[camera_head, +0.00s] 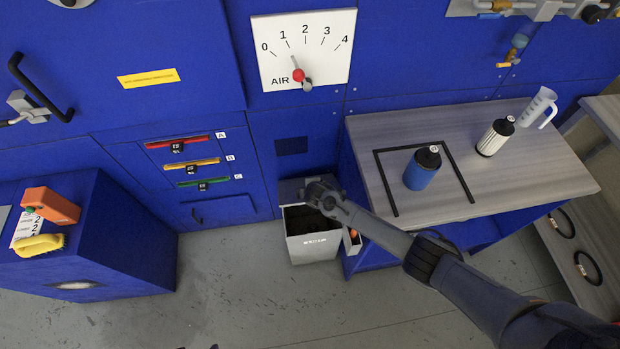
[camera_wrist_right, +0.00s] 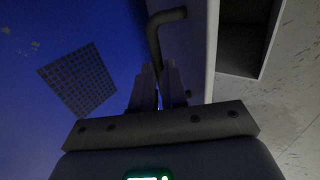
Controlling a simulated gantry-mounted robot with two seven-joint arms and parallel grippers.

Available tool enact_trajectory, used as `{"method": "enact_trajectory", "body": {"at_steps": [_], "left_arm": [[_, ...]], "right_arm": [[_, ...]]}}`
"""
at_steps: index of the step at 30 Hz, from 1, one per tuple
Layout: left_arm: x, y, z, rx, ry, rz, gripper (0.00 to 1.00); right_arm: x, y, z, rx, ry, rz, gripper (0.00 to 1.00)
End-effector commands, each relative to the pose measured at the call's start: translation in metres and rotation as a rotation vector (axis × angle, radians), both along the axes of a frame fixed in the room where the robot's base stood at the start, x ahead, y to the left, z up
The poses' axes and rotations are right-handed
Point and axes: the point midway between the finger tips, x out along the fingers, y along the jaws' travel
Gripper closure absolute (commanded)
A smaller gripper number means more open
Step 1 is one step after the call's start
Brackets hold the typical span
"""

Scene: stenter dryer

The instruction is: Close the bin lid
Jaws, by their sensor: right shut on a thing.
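The grey bin (camera_head: 312,247) stands on the floor against the blue machine, with its dark inside showing. Its lid (camera_head: 289,190) stands raised at the back of the opening, so the bin is open. My right gripper (camera_head: 318,190) is at the lid, partly hiding it. In the right wrist view the fingers (camera_wrist_right: 158,88) are shut on the dark bent lid handle (camera_wrist_right: 154,40), beside the pale lid panel (camera_wrist_right: 190,45). The part of the handle between the fingers is hidden. My left gripper is not in view.
A grey worktable (camera_head: 520,175) with a blue bottle (camera_head: 422,172) stands right of the bin, close to my right arm. A blue cabinet (camera_head: 120,240) is at the left. The grey floor (camera_head: 240,290) in front of the bin is clear. A dark vent grille (camera_head: 291,146) is above it.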

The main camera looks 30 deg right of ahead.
Motion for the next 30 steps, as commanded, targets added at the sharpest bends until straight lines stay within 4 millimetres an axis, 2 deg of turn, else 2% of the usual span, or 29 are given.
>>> {"method": "enact_trajectory", "body": {"at_steps": [5, 16, 17, 19, 30], "left_arm": [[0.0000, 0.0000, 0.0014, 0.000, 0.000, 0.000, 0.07], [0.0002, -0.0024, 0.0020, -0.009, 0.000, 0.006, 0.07], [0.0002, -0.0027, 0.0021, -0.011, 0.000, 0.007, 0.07], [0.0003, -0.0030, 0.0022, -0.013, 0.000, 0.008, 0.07], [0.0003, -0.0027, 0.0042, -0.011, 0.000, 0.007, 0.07]], "right_arm": [[-0.0056, -0.0009, -0.0043, 0.000, 0.001, -0.007, 1.00], [-0.0049, 0.0010, -0.0031, 0.002, -0.002, -0.005, 1.00], [-0.0048, 0.0011, -0.0029, 0.002, -0.002, -0.005, 0.86], [-0.0046, 0.0014, -0.0027, 0.002, -0.002, -0.004, 0.76], [-0.0056, 0.0028, 0.0002, 0.002, -0.003, 0.000, 0.76]]}}
